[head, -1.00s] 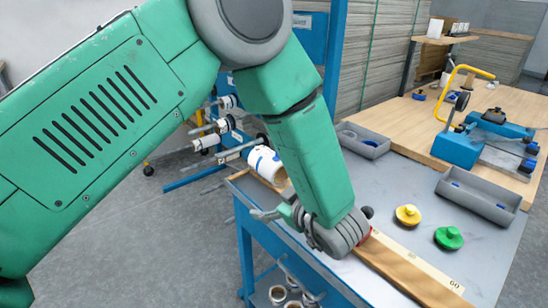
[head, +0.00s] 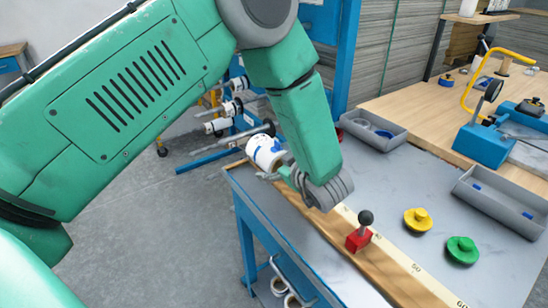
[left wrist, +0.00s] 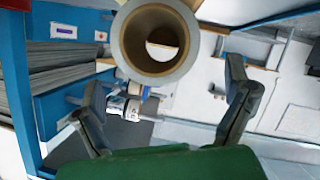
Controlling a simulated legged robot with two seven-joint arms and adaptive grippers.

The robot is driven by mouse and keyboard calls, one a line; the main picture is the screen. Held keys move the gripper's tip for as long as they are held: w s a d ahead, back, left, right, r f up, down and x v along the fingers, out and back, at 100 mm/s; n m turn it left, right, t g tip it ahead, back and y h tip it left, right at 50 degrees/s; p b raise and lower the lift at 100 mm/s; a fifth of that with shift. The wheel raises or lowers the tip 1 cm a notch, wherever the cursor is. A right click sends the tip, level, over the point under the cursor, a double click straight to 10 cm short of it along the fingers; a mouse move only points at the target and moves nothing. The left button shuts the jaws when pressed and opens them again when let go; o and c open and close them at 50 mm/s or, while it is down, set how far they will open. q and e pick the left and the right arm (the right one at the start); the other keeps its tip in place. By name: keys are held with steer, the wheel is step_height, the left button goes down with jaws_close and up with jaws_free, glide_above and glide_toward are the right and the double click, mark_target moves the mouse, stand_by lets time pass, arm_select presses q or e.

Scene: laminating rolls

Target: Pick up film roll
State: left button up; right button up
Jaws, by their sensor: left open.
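The film roll (head: 265,152) is white with blue marks and lies at the far left end of the grey cart top, partly hidden by my left gripper. In the left wrist view the roll (left wrist: 123,42) shows end-on, with its brown core ring and hollow middle. My left gripper (head: 278,176) is open and close beside the near end of the roll. In the left wrist view the open fingers (left wrist: 165,75) stand wide apart, with the roll's end between and beyond them. Contact cannot be told. My right gripper is not in view.
A wooden ruler strip (head: 400,277) runs along the cart's edge, carrying a red block with a black knob (head: 359,237). Yellow (head: 417,220) and green (head: 462,250) knobs and grey trays (head: 370,130) sit to the right. A rack of rolls (head: 225,115) stands behind.

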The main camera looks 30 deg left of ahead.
mark_target(268, 152)
arm_select(q)
steer(key=shift+w+a, duration=0.1)
steer(key=shift+a, duration=0.1)
steer(key=x, duration=0.7)
steer(key=shift+s+a+r, duration=0.1)
steer(key=shift+s+a, duration=0.25)
steer(key=shift+d+r, duration=0.1)
steer(key=shift+d, duration=0.45)
steer(key=shift+w+d, duration=0.1)
steer(key=shift+d, duration=0.15)
steer(key=c, duration=0.3)
steer(key=shift+d+r, duration=0.15)
steer(key=shift+d, duration=0.05)
steer(key=c, duration=1.1)
steer(key=shift+a, duration=0.55)
steer(key=shift+c, duration=0.2)
steer(key=shift+r, duration=0.1)
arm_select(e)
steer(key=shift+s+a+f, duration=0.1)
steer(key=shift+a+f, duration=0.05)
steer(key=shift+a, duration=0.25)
